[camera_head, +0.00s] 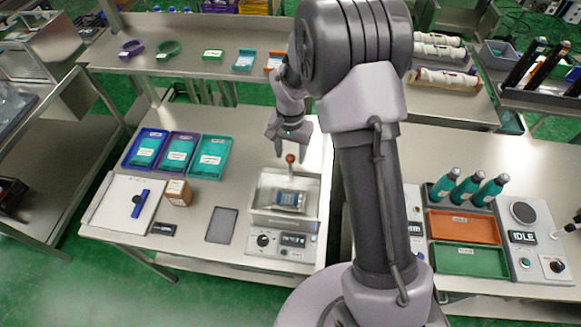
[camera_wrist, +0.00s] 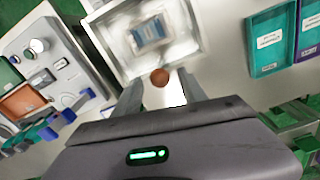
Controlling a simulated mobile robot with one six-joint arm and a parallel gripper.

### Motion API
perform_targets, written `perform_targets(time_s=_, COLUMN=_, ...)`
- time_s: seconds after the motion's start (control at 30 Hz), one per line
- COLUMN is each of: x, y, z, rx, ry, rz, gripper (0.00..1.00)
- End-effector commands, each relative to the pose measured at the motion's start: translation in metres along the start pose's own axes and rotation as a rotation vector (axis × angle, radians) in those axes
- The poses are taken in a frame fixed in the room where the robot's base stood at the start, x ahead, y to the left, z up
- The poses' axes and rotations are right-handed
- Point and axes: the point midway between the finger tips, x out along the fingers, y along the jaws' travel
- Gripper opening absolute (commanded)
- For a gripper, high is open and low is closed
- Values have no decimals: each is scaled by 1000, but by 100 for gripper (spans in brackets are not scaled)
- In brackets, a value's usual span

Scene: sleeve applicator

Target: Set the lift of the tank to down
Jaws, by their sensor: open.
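The tank (camera_head: 262,215) is an open-topped white box on a base with a dial and a small lit display, at the right end of the left table. Inside it lies a blue and silver item (camera_head: 289,199). The lift lever, with a red-brown ball knob (camera_head: 290,158), stands up at the tank's back edge. In the wrist view the tank (camera_wrist: 178,60) is at the top and the knob (camera_wrist: 160,77) shows between the fingers. My gripper (camera_head: 290,149) is open and points down, just above or behind the knob. I cannot tell whether it touches the knob.
Blue, purple and teal trays (camera_head: 213,157) lie left of the tank. A small brown box (camera_head: 178,192), a dark flat pad (camera_head: 222,225) and a clipboard (camera_head: 124,204) are nearer the front. A shelf (camera_head: 185,62) runs behind. My arm hides the gap to the right table.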

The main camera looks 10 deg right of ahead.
Motion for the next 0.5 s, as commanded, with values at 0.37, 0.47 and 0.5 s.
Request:
perform_targets(time_s=0.37, x=70, y=0, z=0, rx=0, ry=0, rz=0, gripper=50)
perform_targets(time_s=0.47, x=75, y=0, z=0, rx=0, ry=0, rz=0, gripper=50)
perform_targets(time_s=0.5, x=76, y=0, z=0, rx=0, ry=1, rz=0, gripper=50)
